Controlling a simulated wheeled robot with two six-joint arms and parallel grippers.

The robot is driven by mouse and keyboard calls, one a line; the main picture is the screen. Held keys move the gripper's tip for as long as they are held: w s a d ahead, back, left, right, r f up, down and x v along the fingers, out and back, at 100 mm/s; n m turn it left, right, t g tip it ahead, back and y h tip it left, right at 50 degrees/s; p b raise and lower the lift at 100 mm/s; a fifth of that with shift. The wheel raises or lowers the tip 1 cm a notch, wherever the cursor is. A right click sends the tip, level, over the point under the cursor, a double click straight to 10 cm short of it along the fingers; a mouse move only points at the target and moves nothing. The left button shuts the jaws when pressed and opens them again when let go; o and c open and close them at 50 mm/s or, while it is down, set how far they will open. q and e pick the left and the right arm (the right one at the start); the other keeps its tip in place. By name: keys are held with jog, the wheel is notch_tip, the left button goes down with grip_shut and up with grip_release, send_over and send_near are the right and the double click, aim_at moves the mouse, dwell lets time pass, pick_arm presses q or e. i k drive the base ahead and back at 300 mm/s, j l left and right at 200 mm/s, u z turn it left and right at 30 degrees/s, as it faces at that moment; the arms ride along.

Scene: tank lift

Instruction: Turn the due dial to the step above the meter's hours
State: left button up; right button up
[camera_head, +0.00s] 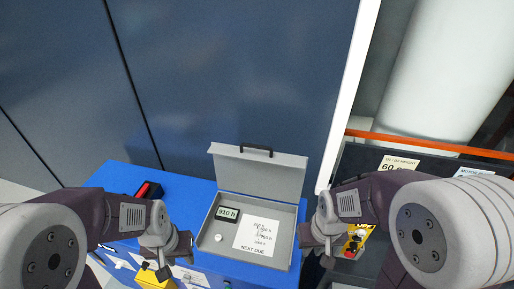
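An open grey case (285,248) stands on the blue bench with its lid raised. Inside it, a small meter (227,213) appears to read 910 h. A small round white knob (218,238), which looks like the dial, sits below the meter; its pointer is too small to read. A white card (257,235) marked NEXT DUE lies beside them, its several written lines too small to read surely. My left gripper (165,266) is left of the case, and my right gripper (328,258) is right of it. Both are apart from the knob, their fingers unclear.
A yellow block (154,279) is below my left gripper. A black and red item (149,190) lies on the blue bench (120,178). A yellow and red item (355,243) is beside my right arm. A white tank (440,75) stands behind an orange bar (430,142) at right.

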aim_at(256, 233)
jog(key=k+u, duration=0.2)
jog(key=u, duration=0.25)
jog(key=k+u, duration=0.2)
jog(key=u, duration=0.25)
jog(key=z, duration=0.95)
